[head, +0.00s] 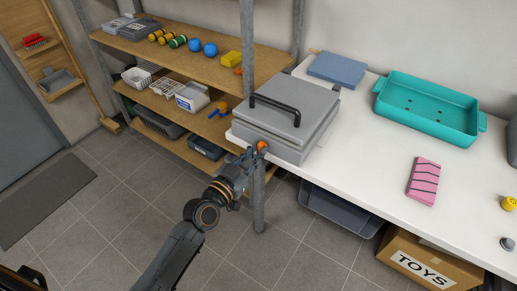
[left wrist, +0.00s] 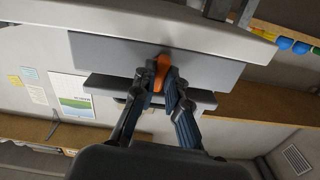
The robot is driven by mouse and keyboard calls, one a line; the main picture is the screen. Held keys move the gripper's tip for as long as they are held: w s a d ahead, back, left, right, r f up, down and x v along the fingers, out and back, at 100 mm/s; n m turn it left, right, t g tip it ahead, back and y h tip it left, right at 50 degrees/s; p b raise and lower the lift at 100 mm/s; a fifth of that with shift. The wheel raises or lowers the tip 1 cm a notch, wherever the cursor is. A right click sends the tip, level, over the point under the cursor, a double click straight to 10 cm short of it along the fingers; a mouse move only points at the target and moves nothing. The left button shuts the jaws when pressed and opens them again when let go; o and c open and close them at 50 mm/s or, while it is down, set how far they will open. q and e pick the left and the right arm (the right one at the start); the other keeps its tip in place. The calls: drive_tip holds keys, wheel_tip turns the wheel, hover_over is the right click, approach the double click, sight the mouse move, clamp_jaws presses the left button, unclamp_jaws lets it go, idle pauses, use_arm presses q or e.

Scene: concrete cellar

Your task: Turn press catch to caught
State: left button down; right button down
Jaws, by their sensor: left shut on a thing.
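The grey press (head: 290,115) stands on the white worktop with its lid down and a black bar handle (head: 275,108) on top. Its small orange catch (head: 262,146) is on the front face, near the worktop's left end. In the left wrist view the orange catch (left wrist: 162,68) stands out against the grey body of the press (left wrist: 110,58). My left gripper (head: 254,153) is at the catch. Its two fingers (left wrist: 163,88) are shut on the catch from both sides and hide part of it. My right gripper is not in view.
A metal post (head: 248,50) stands close left of the press. Wooden shelves (head: 215,55) with balls and boxes lie behind it. On the worktop (head: 360,150) are a teal tray (head: 430,105), a blue-grey box (head: 337,69) and a pink block (head: 423,181). A TOYS carton (head: 425,264) stands below.

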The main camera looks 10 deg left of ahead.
use_arm(q)
drive_tip(key=m, duration=0.2)
drive_tip(key=shift+r+m+p, duration=0.1)
drive_tip(key=shift+m+p, duration=0.2)
drive_tip(key=shift+m, duration=0.3)
drive_tip(key=m+p, duration=0.1)
drive_tip(key=m, duration=0.1)
drive_tip(key=shift+m, duration=0.4)
drive_tip(key=shift+m+p, duration=0.35)
drive_tip(key=shift+m, duration=0.55)
drive_tip(key=shift+m+p, duration=0.45)
drive_tip(key=shift+m, duration=0.45)
drive_tip(key=m, duration=0.2)
drive_tip(key=shift+m, duration=0.4)
